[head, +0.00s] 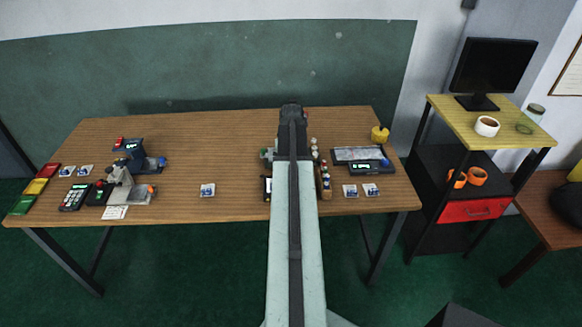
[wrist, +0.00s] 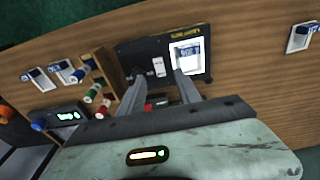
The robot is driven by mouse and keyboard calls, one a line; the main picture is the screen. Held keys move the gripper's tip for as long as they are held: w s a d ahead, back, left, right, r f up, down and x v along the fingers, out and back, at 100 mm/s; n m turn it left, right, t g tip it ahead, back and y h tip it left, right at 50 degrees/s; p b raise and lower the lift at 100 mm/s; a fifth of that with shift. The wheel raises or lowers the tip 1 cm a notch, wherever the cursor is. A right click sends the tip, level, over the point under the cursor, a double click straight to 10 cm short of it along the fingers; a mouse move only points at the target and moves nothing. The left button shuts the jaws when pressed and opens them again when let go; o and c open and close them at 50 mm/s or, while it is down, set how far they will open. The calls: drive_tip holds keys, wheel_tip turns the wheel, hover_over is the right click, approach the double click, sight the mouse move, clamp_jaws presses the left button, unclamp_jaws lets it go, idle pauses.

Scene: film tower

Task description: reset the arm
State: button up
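My arm reaches straight out over the wooden table (head: 240,130) in the head view, and its end hides part of the tabletop. My gripper (wrist: 160,77) shows in the wrist view with its two fingers apart and nothing visibly held between them. The fingers are over or beside a black device (wrist: 135,52) with a lit white square, on which a blue-and-white packet (wrist: 187,55) lies. I cannot tell whether the fingers touch the device.
A wooden rack (wrist: 108,70) with several small bottles stands close to the fingers. A microscope (head: 122,182) and a keypad device (head: 74,197) stand at the table's left. A shelf unit (head: 440,118) with a monitor (head: 492,68) is at right. The table's middle left is mostly clear.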

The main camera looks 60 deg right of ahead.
drive_tip(key=shift+r, duration=0.55)
drive_tip(key=shift+a, duration=0.1)
drive_tip(key=w+a+n, duration=0.4)
drive_tip(key=w+a, duration=1.1)
drive_tip(key=w+a+n, duration=0.2)
drive_tip(key=w+a, duration=0.2)
drive_tip(key=a, duration=0.6)
drive_tip(key=w+a+n, duration=0.2)
drive_tip(key=w+a, duration=0.1)
drive_tip(key=a, duration=0.7)
drive_tip(key=s+a+n, duration=0.1)
drive_tip(key=s+a, duration=0.1)
drive_tip(key=a, duration=0.9)
drive_tip(key=s+a+n+y, duration=0.1)
drive_tip(key=s+a+n, duration=0.1)
drive_tip(key=a, duration=0.8)
drive_tip(key=shift+s+a+g, duration=0.35)
drive_tip(key=shift+s+g, duration=0.05)
drive_tip(key=shift+s, duration=0.3)
